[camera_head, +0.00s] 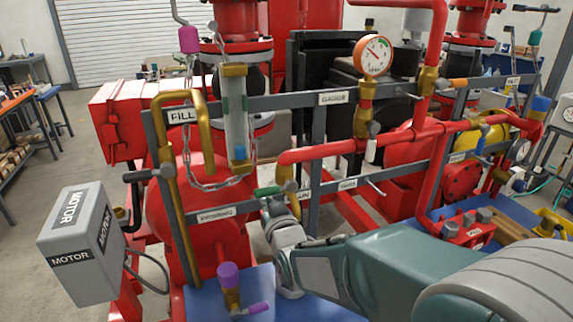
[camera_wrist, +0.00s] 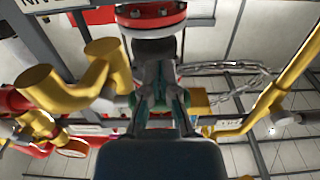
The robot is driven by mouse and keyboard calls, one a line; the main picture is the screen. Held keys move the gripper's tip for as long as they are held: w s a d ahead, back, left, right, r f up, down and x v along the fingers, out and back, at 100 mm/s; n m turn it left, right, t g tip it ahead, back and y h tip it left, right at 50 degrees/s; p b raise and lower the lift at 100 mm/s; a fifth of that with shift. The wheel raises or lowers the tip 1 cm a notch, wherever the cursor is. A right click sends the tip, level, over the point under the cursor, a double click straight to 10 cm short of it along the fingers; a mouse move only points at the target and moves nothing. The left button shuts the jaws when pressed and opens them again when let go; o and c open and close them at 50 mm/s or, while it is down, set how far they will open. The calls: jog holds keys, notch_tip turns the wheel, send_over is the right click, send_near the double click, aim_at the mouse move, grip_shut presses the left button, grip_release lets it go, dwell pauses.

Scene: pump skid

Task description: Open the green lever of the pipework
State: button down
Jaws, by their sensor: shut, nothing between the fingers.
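The green lever (camera_head: 267,191) shows in the head view as a short, roughly level handle beside the brass valve body (camera_head: 287,180) on the red pipe. My gripper (camera_head: 269,206) is just below the lever, close to it; I cannot tell if they touch. In the wrist view my gripper (camera_wrist: 158,82) is shut and empty, its fingers pointing up the picture.
A sight tube (camera_head: 235,120) with a hanging chain (camera_head: 207,186) stands left of the lever. A pressure gauge (camera_head: 373,55) is above right. Grey frame bars and the red pipe (camera_head: 330,150) crowd the space around my gripper. A grey motor box (camera_head: 80,245) is at the left.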

aim_at(266, 191)
jog(key=shift+r, duration=1.65)
jog(key=shift+d+r, duration=0.15)
jog(key=shift+r, duration=0.6)
jog(key=shift+w+d+r, duration=0.2)
jog(key=shift+d+r, duration=0.2)
jog(key=shift+r, duration=0.2)
jog(key=shift+w+d+r, duration=0.2)
jog(key=shift+d+r, duration=0.2)
jog(key=shift+r, duration=0.15)
jog(key=shift+w+d+r, duration=0.3)
jog(key=shift+d+r, duration=0.05)
jog(key=shift+d, duration=0.25)
jog(key=shift+s+a, duration=0.3)
jog(key=shift+a, duration=0.3)
jog(key=v, duration=0.9)
